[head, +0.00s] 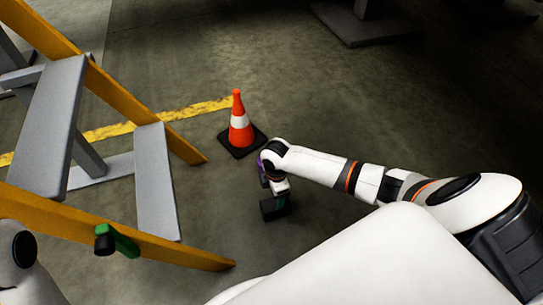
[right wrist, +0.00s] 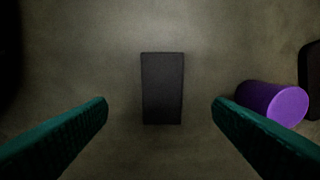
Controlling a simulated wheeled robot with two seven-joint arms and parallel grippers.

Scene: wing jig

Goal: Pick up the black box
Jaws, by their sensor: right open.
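The black box (right wrist: 162,88) lies on the floor in the right wrist view, centred between the fingers and slightly beyond their tips. It also shows in the head view (head: 270,209), low beside the end of my right arm. My right gripper (right wrist: 160,106) is open, with one green finger on each side of the box and a gap on both sides. In the head view the right gripper (head: 283,196) points down at the box and is partly hidden by its wrist.
A purple cylinder (right wrist: 273,104) lies just right of the right finger. An orange cone (head: 240,128) stands behind the right wrist. A yellow stepladder (head: 130,240) with grey steps fills the left. Floor to the right is clear.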

